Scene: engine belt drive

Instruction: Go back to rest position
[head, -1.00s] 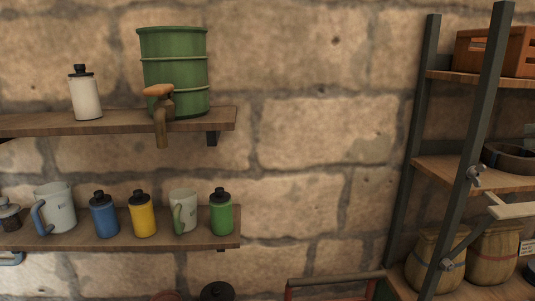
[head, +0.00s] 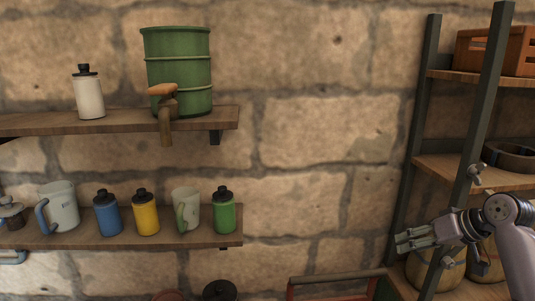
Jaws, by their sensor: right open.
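My right gripper (head: 412,239) shows at the lower right in the head view, its arm coming in from the right edge. Its fingers point left and are open, with nothing between them. It is in front of the shelf rack (head: 431,120) and hides part of the barrel-like pots (head: 436,271) on the rack's low shelf. My left gripper is not in view.
Two wooden wall shelves (head: 120,122) at the left hold a green drum (head: 179,72), a white bottle (head: 88,93), mugs and coloured bottles. A red-framed object (head: 330,282) stands below. The stone wall between shelves and rack is bare.

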